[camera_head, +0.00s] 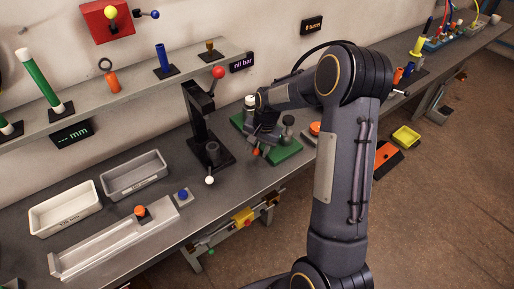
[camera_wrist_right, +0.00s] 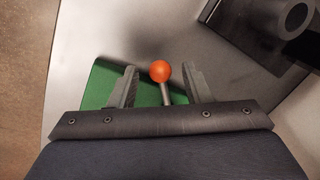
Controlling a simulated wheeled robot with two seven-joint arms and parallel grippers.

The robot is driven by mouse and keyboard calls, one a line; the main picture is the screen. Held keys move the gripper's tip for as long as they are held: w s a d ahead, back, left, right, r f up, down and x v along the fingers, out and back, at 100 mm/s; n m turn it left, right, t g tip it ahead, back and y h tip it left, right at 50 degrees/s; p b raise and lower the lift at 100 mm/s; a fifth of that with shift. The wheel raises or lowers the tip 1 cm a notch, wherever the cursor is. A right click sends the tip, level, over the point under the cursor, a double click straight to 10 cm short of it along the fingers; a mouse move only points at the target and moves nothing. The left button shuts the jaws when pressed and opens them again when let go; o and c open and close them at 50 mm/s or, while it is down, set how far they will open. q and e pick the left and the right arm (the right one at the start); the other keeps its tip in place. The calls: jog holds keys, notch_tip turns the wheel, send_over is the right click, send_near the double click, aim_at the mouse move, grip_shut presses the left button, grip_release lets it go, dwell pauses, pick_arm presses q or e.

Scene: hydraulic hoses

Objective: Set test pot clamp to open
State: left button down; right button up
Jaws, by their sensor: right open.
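An orange ball knob (camera_wrist_right: 160,71) on a short grey lever stands over a green base plate (camera_wrist_right: 98,88). I take it for the clamp handle of the test pot. In the head view the knob (camera_head: 256,152) shows just below my right gripper (camera_head: 262,140), in front of the green plate (camera_head: 284,153). My right gripper is open, with one finger on each side of the knob and lever in the wrist view; gaps show on both sides. A white-topped dark part (camera_head: 250,101) stands at the plate's back, and my gripper and wrist hide much of the rest. My left gripper is out of view.
A black press-like stand (camera_head: 199,115) with a red ball (camera_head: 218,72) and white ball (camera_head: 209,180) stands close left of the green plate. Grey and white bins (camera_head: 65,208) lie further left. An orange disc (camera_head: 315,128) sits right of the plate.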

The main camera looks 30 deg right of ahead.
notch_tip(320, 180, up, 7)
jog(key=s, duration=0.1)
jog(key=shift+d+b, duration=0.4)
jog(key=shift+r, duration=0.1)
